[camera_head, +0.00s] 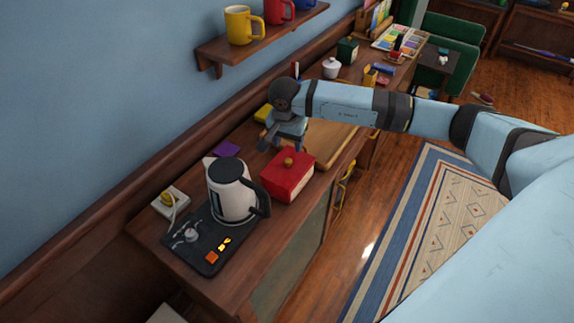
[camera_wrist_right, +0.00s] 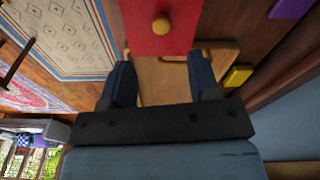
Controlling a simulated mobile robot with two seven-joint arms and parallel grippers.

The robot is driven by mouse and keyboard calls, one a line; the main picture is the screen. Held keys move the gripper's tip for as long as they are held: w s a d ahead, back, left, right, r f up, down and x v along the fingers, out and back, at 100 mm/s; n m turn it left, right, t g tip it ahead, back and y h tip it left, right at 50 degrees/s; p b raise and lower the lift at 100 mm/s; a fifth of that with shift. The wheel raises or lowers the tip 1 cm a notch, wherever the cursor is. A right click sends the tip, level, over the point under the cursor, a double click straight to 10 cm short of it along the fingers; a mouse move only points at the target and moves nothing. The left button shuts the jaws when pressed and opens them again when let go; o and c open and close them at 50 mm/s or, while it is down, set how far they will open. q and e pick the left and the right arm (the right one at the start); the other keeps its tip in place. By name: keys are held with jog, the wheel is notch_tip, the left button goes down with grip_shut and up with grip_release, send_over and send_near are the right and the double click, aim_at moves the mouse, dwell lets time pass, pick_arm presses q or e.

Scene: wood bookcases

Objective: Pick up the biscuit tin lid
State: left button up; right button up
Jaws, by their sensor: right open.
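The red biscuit tin (camera_head: 285,184) stands on the wooden counter, with its red lid (camera_head: 302,161) on top and a round gold knob (camera_head: 288,161) at the lid's middle. In the right wrist view the red lid (camera_wrist_right: 178,40) and its knob (camera_wrist_right: 161,24) are at the top, just beyond the fingertips. My right gripper (camera_head: 284,144) is open and empty, above the counter just behind the tin in the head view. Its two dark fingers (camera_wrist_right: 161,62) stand wide apart in the wrist view, with the knob roughly in line between them. My left gripper is not in view.
A kettle (camera_head: 231,191) stands in front of the tin, near a dark control panel (camera_head: 198,258). A wooden board (camera_head: 327,143) lies behind the tin. A purple pad (camera_head: 226,149) lies to the left. A wall shelf (camera_head: 262,43) with mugs hangs above.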

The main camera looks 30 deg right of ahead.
aim_at(288, 160)
notch_tip(288, 160, down, 3)
jog(key=shift+w+r, duration=0.15)
jog(key=shift+r, duration=0.05)
notch_tip(288, 160, down, 4)
jog(key=shift+w+d+f+p, duration=0.1)
jog(key=shift+d+f+p, duration=0.05)
jog(key=shift+p, duration=0.75)
jog(key=shift+f, duration=0.45)
jog(key=c, duration=1)
